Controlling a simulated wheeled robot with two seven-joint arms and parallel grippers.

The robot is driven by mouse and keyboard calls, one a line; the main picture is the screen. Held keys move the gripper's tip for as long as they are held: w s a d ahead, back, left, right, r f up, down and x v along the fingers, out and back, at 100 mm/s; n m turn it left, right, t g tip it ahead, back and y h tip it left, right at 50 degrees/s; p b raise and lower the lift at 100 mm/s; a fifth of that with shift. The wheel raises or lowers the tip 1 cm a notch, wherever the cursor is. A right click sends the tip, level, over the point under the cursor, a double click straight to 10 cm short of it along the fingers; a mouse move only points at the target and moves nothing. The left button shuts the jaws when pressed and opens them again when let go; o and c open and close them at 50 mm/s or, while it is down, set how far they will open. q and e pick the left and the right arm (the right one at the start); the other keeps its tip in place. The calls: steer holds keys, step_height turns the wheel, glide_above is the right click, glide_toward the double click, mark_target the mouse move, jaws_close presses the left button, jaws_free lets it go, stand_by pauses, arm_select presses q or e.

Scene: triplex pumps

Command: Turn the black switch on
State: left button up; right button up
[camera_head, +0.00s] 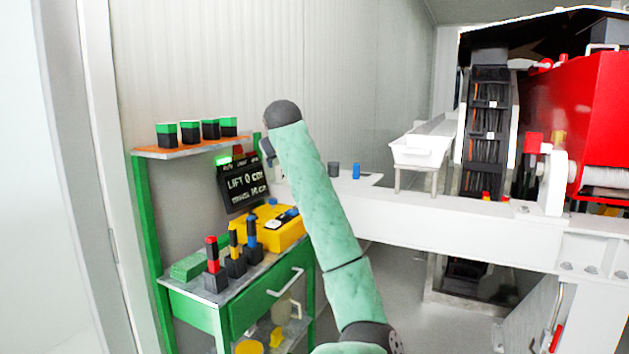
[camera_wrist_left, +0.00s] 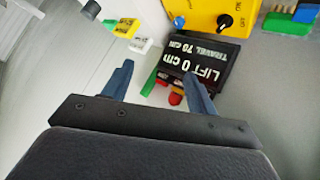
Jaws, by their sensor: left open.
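In the left wrist view, the black switch (camera_wrist_left: 226,21) is a round knob on a yellow control box (camera_wrist_left: 200,10) at the top. In the head view the yellow box (camera_head: 262,236) sits on the green workbench, and the knob is not clear there. My left gripper (camera_wrist_left: 158,80) is open and empty, below and left of the switch in the wrist view and apart from it. In the head view my left arm hides most of that gripper. My right gripper is not in view.
A black display (camera_wrist_left: 200,66) reading LIFT 0 cm is close to the left gripper's right finger. Red and green pieces lie near it. Upright colored sticks (camera_head: 233,256) stand on the workbench (camera_head: 200,315). A shelf (camera_head: 190,147) holds several green-black blocks.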

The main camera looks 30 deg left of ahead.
arm_select(q)
steer(key=s+d+f+m+t+h+p, duration=0.1)
steer(key=s+d+f+m, duration=0.1)
steer(key=d, duration=0.4)
steer(key=s+d+f+m+t+h+p, duration=0.1)
steer(key=s+d+f+m+t+p, duration=0.1)
steer(key=d, duration=0.5)
steer(key=shift+s+f+m, duration=0.15)
steer(key=shift+s+m, duration=0.45)
steer(key=shift+m, duration=0.5)
